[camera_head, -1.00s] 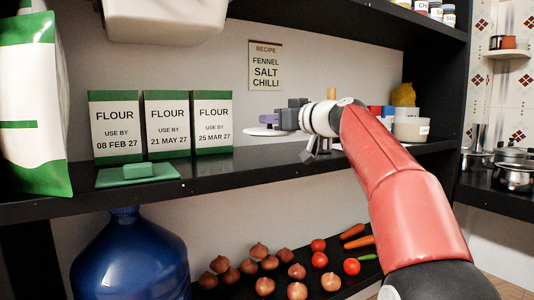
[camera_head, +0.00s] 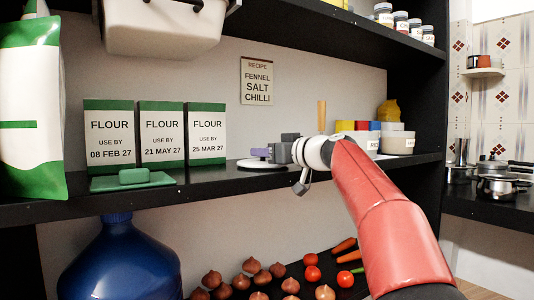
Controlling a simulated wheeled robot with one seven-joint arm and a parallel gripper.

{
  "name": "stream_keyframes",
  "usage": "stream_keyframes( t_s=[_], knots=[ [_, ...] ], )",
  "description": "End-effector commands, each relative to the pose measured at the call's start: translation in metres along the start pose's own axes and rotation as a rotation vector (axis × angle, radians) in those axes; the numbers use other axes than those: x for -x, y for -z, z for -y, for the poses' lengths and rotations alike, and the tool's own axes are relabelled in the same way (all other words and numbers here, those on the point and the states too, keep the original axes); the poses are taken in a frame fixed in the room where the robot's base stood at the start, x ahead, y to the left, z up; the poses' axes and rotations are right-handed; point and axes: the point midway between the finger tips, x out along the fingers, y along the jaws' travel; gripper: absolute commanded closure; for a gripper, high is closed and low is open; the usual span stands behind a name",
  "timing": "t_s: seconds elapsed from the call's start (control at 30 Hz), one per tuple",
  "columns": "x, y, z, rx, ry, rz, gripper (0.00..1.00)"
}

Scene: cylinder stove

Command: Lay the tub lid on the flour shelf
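The tub lid (camera_head: 246,164), a flat white disc, is level at the surface of the flour shelf (camera_head: 212,181), right of the flour packs. I cannot tell whether it touches the shelf or is just above it. A small purple piece (camera_head: 259,152) shows above the disc. My gripper (camera_head: 274,154) reaches in from the right at the lid and appears shut on it. Its fingertips are mostly hidden.
Three flour packs (camera_head: 161,135) stand left of the lid, with a green flat piece with a handle (camera_head: 134,179) before them. Tubs and coloured boxes (camera_head: 397,142) stand right, behind my arm. An upper shelf (camera_head: 340,25) hangs above. Vegetables (camera_head: 278,270) lie below.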

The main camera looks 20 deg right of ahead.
Motion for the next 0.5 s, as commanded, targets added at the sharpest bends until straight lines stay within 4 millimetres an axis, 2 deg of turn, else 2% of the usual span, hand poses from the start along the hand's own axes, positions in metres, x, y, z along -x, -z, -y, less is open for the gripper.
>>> stream_keyframes(
  t_s=[0.43, 0.5],
  knots=[
    [0.001, 0.006, 0.0, -0.001, 0.0, 0.0, 0.53],
    [0.012, 0.002, 0.0, 0.001, -0.003, -0.001, 0.53]
  ],
)
